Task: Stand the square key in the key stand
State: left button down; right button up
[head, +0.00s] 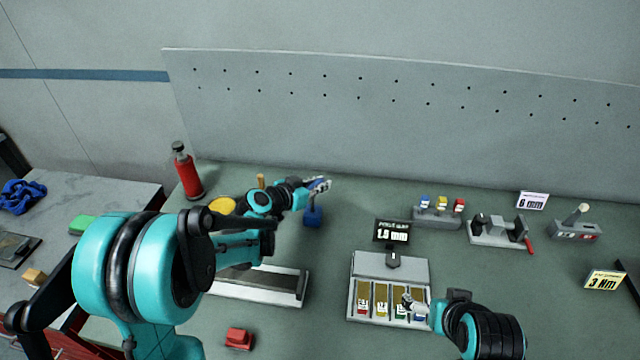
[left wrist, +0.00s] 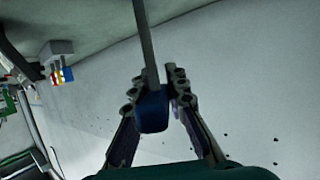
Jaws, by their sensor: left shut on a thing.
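My left gripper (head: 319,185) is above the back of the bench. In the left wrist view its fingers (left wrist: 155,90) are shut on the square key, whose blue handle (left wrist: 152,112) sits between the fingertips. The key's grey shank (left wrist: 146,45) runs out past the top of that view.
A grey rack (head: 436,219) with blue, yellow and red pieces stands to the right. Beyond it are a grey fixture (head: 490,233) and a switch box (head: 575,230). The perforated panel rises behind.

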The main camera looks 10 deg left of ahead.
pick_arm(q)
jog(key=shift+r, duration=0.2)
pick_arm(e)
jog(key=shift+r, duration=0.15)
pick_arm(q)
jog(key=shift+r, duration=0.2)
pick_arm(e)
jog(key=shift+f, duration=0.2)
dwell(1.3)
pick_arm(q)
jog(key=shift+f+b, duration=1.95)
jog(key=shift+f, duration=0.25)
pick_arm(e)
jog(key=shift+f, duration=1.85)
pick_arm(q)
jog(key=c, duration=1.4)
grip_release()
jog(key=shift+c, duration=0.2)
